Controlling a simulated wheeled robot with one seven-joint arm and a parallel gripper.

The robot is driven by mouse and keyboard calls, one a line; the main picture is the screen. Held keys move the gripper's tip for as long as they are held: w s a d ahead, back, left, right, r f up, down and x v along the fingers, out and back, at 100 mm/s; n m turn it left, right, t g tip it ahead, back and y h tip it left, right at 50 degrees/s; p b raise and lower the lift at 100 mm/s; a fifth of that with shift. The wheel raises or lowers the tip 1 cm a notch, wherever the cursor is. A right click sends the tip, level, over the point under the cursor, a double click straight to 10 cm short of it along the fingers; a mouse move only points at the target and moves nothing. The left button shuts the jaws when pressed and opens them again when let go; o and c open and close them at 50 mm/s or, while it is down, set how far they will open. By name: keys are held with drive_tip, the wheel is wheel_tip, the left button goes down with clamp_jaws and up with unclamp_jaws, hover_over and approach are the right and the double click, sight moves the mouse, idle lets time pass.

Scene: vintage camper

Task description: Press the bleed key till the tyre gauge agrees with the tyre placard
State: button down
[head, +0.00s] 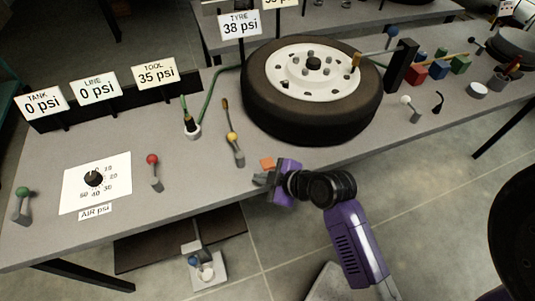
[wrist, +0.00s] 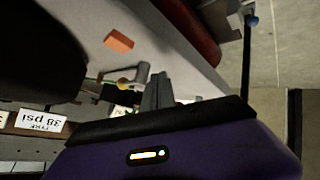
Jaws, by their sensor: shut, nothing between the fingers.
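The tyre gauge (head: 240,25) is a white card reading TYRE 38 psi; it shows upside down in the wrist view (wrist: 40,122). Behind it a second card (head: 279,3), perhaps the placard, is cut off by the top edge, and its figure cannot be read surely. The tyre (head: 312,88) lies flat on the bench. A small orange block (head: 267,163), perhaps the bleed key, is at the bench's front edge; it also shows in the wrist view (wrist: 119,41). My gripper (head: 262,179) is shut and empty, just in front of the orange block. I cannot tell whether they touch.
Cards read TANK 0 psi (head: 41,103), LINE 0 psi (head: 97,88) and TOOL 35 psi (head: 156,74). Levers with yellow (head: 232,136), red (head: 152,159) and green (head: 22,192) knobs stand on the bench (head: 200,185). An AIR psi dial (head: 94,179) is at left.

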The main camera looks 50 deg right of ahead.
sight(270, 164)
drive_tip(key=w+d+r+n+y+p, duration=0.1)
drive_tip(key=w+d+r+n+p, duration=0.1)
drive_tip(key=d+r+n, duration=0.2)
drive_tip(key=d+r, duration=0.3)
drive_tip(key=d, duration=0.1)
drive_tip(key=shift+w+d+r+n+g+y, duration=0.25)
drive_tip(key=shift+w+d+n+g+y, duration=0.05)
drive_tip(key=shift+w+n+g, duration=0.1)
drive_tip(key=shift+f, duration=0.15)
wheel_tip(270, 164, down, 8)
drive_tip(key=b, duration=0.6)
drive_tip(key=shift+f, duration=0.25)
drive_tip(key=shift+f+b, duration=0.1)
drive_tip(key=shift+b, duration=0.2)
idle(1.0)
drive_tip(key=shift+f, duration=0.3)
